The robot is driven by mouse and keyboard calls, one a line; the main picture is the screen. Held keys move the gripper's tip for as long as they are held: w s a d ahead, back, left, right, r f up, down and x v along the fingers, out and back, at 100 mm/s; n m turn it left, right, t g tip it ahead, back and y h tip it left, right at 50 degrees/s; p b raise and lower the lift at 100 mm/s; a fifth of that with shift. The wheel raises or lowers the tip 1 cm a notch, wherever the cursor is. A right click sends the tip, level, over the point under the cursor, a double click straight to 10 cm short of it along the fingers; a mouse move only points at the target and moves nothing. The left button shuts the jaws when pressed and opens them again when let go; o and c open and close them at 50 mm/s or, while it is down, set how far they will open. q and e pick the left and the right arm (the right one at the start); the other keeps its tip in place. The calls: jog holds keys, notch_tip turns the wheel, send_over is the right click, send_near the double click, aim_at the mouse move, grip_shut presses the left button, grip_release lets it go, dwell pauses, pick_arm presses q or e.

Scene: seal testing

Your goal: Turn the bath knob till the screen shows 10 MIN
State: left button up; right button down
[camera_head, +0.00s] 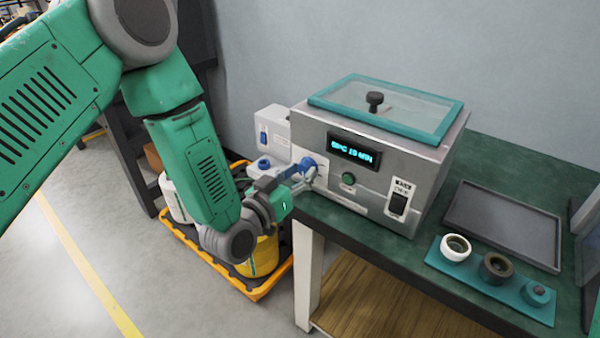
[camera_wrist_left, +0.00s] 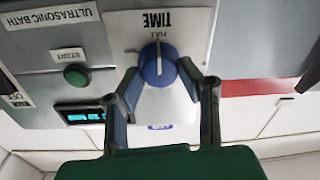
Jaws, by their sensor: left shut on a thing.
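The ultrasonic bath (camera_head: 370,160) is a grey metal box on the green bench. My right gripper is not in view.
A green start button (camera_head: 348,179) and a black switch (camera_head: 398,204) are on the bath's front. A teal-framed lid (camera_head: 385,105) covers its top. A dark tray (camera_head: 504,222) and a teal holder (camera_head: 470,271) with three ring-like parts lie to the right.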

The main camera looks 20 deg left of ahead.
pick_arm(q)
jog(key=shift+s+f, duration=0.1)
jog(key=shift+f, duration=0.15)
jog(key=o, duration=1.1)
jog(key=shift+o, duration=0.2)
jog(key=shift+r, duration=0.1)
jog(key=v, duration=1.1)
jog(key=shift+s+a, duration=0.2)
jog(key=shift+s, duration=0.15)
